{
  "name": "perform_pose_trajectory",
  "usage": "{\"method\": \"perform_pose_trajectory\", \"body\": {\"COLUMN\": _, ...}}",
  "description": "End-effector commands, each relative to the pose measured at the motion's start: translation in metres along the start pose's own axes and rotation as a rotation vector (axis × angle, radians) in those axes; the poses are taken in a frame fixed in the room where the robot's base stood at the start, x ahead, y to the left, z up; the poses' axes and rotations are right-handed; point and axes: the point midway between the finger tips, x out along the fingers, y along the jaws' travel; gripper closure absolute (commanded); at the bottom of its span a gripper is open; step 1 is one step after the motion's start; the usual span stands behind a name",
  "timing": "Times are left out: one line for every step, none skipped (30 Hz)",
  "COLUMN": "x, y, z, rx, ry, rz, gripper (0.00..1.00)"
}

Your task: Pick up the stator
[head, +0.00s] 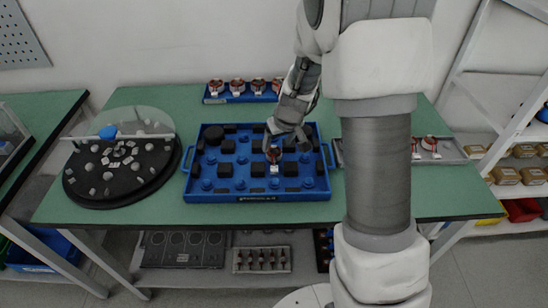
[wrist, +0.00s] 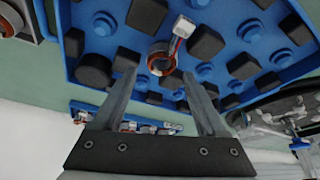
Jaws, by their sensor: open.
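A stator (head: 273,155), a small copper-coloured ring with a white connector, sits in the blue tray (head: 258,196) on the green table. In the wrist view the stator (wrist: 161,60) shows its ring, with red wires leading to the white connector. My gripper (head: 282,135) is over the tray, close to the stator. In the wrist view my gripper (wrist: 165,70) is open, its two fingers on either side of the stator in the picture and apart from it. I cannot tell the exact height between fingertips and stator.
Black blocks and blue pegs surround the stator in the tray. More stators (head: 237,87) stand in a blue rack behind. A grey tray (head: 448,152) with stators is at the right, partly hidden by my arm. A round black stand (head: 120,185) is at the left.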

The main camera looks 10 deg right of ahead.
Motion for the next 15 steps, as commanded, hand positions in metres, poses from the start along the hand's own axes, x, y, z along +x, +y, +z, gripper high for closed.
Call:
{"method": "perform_pose_trajectory", "body": {"x": 0.009, "y": -0.001, "z": 0.003, "rx": 0.001, "ry": -0.004, "rz": -0.001, "gripper": 0.26}}
{"method": "perform_pose_trajectory", "body": {"x": 0.014, "y": -0.001, "z": 0.003, "rx": 0.002, "ry": -0.004, "rz": -0.001, "gripper": 0.26}}
{"method": "perform_pose_trajectory", "body": {"x": 0.021, "y": -0.002, "z": 0.004, "rx": 0.001, "ry": -0.004, "rz": -0.001, "gripper": 0.26}}
{"method": "perform_pose_trajectory", "body": {"x": 0.025, "y": -0.003, "z": 0.005, "rx": 0.002, "ry": -0.005, "rz": -0.001, "gripper": 0.26}}
{"method": "perform_pose_trajectory", "body": {"x": 0.03, "y": -0.003, "z": 0.005, "rx": 0.002, "ry": -0.004, "rz": 0.0, "gripper": 0.26}}
{"method": "perform_pose_trajectory", "body": {"x": 0.034, "y": -0.002, "z": 0.005, "rx": 0.001, "ry": -0.003, "rz": 0.0, "gripper": 0.26}}
{"method": "perform_pose_trajectory", "body": {"x": 0.038, "y": -0.002, "z": 0.005, "rx": 0.001, "ry": -0.003, "rz": 0.0, "gripper": 0.26}}
{"method": "perform_pose_trajectory", "body": {"x": 0.04, "y": -0.003, "z": 0.004, "rx": 0.001, "ry": -0.003, "rz": 0.0, "gripper": 0.26}}
{"method": "perform_pose_trajectory", "body": {"x": 0.043, "y": -0.003, "z": 0.004, "rx": 0.002, "ry": -0.002, "rz": -0.001, "gripper": 0.26}}
{"method": "perform_pose_trajectory", "body": {"x": 0.044, "y": -0.003, "z": 0.004, "rx": 0.001, "ry": -0.001, "rz": -0.001, "gripper": 0.26}}
{"method": "perform_pose_trajectory", "body": {"x": 0.045, "y": -0.003, "z": 0.004, "rx": 0.001, "ry": -0.001, "rz": -0.001, "gripper": 0.26}}
{"method": "perform_pose_trajectory", "body": {"x": 0.046, "y": -0.003, "z": 0.004, "rx": 0.001, "ry": -0.001, "rz": -0.001, "gripper": 0.26}}
{"method": "perform_pose_trajectory", "body": {"x": 0.046, "y": -0.003, "z": 0.004, "rx": 0.0, "ry": -0.001, "rz": 0.0, "gripper": 0.26}}
{"method": "perform_pose_trajectory", "body": {"x": 0.046, "y": -0.003, "z": 0.003, "rx": 0.0, "ry": -0.001, "rz": 0.0, "gripper": 0.26}}
{"method": "perform_pose_trajectory", "body": {"x": 0.046, "y": -0.003, "z": 0.003, "rx": 0.0, "ry": -0.001, "rz": 0.0, "gripper": 0.26}}
